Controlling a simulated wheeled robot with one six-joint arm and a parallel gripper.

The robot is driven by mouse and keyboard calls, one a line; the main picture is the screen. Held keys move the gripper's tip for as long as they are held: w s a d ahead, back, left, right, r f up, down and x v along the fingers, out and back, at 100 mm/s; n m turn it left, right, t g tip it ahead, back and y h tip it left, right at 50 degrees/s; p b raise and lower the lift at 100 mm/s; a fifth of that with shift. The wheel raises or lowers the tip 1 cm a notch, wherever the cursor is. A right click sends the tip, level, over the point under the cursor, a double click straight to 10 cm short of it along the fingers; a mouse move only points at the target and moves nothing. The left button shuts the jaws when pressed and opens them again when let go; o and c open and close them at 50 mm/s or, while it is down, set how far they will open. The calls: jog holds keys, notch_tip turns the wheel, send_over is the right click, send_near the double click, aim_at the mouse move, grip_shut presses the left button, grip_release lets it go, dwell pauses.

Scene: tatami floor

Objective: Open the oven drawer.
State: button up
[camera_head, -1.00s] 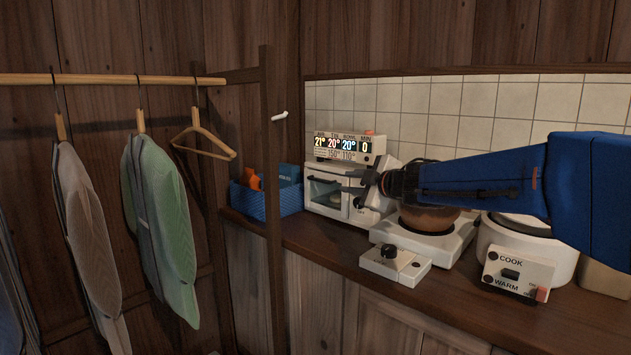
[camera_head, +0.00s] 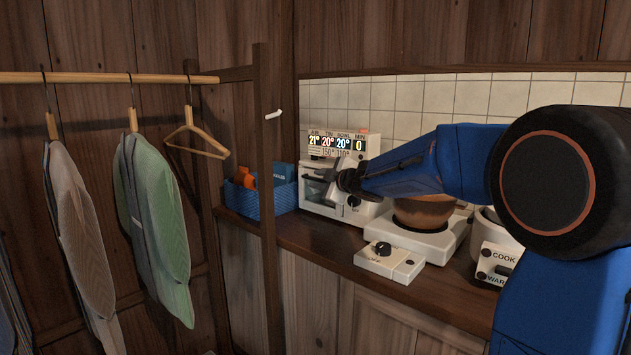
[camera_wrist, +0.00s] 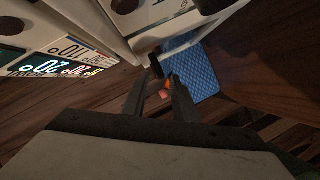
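The oven (camera_head: 312,203) is a small white box on the counter, with a lit display unit on top. My gripper (camera_head: 348,182) is in front of its upper front and hides part of it. In the wrist view the oven's white front frame (camera_wrist: 190,32) slants across the top, with a dark window area inside it. A small dark piece, perhaps the handle, is at the frame's lower corner. My gripper's two fingers (camera_wrist: 158,88) are apart, with their tips close to that corner. I cannot tell whether they touch it, or whether the drawer is out at all.
A blue basket (camera_head: 262,202) with orange and blue items stands left of the oven, close by a wooden rack post (camera_head: 268,250). A scale-like appliance (camera_head: 425,243) with a brown pot is at the right. Clothes (camera_head: 160,220) hang at the left.

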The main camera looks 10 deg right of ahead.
jog(key=shift+x, duration=1)
jog(key=shift+c, duration=0.5)
grip_shut()
dwell(0.4)
